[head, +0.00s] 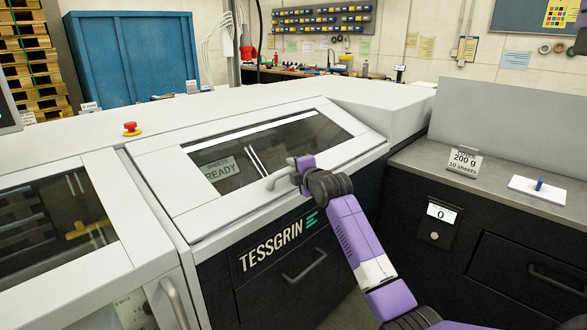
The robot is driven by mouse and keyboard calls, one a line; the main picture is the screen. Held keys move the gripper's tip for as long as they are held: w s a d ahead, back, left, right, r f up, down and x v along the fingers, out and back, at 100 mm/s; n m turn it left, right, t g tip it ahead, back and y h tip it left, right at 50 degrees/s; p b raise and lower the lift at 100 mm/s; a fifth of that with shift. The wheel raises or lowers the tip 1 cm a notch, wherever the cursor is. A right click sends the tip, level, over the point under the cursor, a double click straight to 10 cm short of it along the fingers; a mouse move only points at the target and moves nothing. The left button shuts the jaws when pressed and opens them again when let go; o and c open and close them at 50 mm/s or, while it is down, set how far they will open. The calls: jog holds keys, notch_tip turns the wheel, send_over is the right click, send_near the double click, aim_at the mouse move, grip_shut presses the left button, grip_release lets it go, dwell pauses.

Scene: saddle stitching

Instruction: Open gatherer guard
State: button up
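The guard (163,171) is a white-framed panel with a dark window, set in the sloping front of the TESSGRIN machine in the middle of the head view. It lies flush in its frame and looks closed. A "READY" sign shows through the window. Its pale bar handle (277,181) sits at the lower edge of the frame. My purple and black gripper (292,171) is at the right end of the handle, touching it or very close. My wrist hides the fingertips, so I cannot tell whether they grip the bar.
A second windowed guard (108,265) with a grey handle is at the left. A red emergency button (131,128) stands on the machine's top. At the right, a grey counter (480,183) holds a "200 g" sign (465,161) and a white pad (537,190).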

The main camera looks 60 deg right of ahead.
jog(key=shift+c, duration=0.4)
grip_shut()
dwell(1.1)
